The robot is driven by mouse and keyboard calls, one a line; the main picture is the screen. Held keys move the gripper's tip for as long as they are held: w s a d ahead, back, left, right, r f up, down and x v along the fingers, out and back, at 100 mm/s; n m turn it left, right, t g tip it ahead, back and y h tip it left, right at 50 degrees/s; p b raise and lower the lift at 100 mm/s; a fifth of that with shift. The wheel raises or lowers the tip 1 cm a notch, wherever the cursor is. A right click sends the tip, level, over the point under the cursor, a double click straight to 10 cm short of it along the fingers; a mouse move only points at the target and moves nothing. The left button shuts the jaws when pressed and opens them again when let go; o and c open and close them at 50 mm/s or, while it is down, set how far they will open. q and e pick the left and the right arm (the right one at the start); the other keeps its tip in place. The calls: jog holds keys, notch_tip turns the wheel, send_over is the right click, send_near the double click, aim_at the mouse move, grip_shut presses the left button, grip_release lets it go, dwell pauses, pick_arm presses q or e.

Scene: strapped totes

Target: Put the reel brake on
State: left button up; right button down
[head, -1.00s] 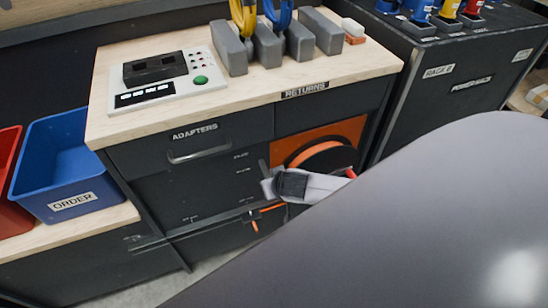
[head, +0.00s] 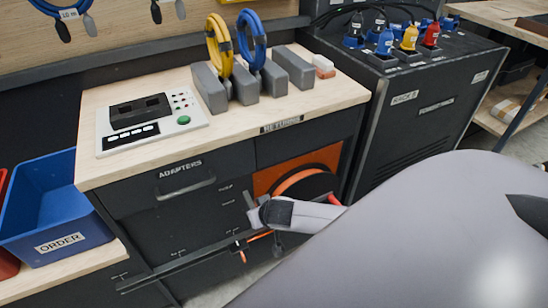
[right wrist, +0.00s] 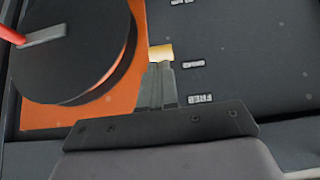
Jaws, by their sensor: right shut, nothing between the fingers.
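The cable reel (head: 311,184) is a black disc with an orange rim on an orange panel, partly hidden by my right arm in the head view. It also shows large at the left in the right wrist view (right wrist: 72,60), with a red-handled crank. My right gripper (head: 249,205) is in front of the cabinet at the panel's left edge. In the right wrist view its fingers (right wrist: 160,68) are shut and empty beside the reel. A small yellow-orange piece (right wrist: 160,52) shows at the fingertips; I cannot tell whether they touch it. My left gripper is not in view.
White labels, one reading FREE (right wrist: 200,98), mark the dark panel beside the reel. A long dark bar (head: 185,266) crosses the cabinet front, with a small orange piece (head: 242,256) hanging near it. A blue ORDER bin (head: 52,205) stands at the left.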

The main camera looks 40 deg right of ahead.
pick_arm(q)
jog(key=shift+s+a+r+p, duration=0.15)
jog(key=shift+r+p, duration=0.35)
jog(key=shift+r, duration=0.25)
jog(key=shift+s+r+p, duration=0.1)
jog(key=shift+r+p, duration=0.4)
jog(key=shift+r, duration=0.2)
pick_arm(e)
jog(key=s+f+v, duration=0.1)
jog(key=v, duration=0.9)
jog(key=shift+s+a+r, duration=0.2)
jog(key=shift+s, duration=0.25)
jog(key=shift+a+f, duration=0.1)
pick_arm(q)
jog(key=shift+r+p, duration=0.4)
pick_arm(e)
jog(key=s+a+f+n+t+y, duration=0.1)
jog(key=s+a+n+t+y, duration=0.2)
jog(key=s+a, duration=0.5)
jog(key=shift+s+a+f+n+y, duration=0.15)
jog(key=shift+s+f+n+y, duration=0.3)
jog(key=shift+s+n, duration=0.5)
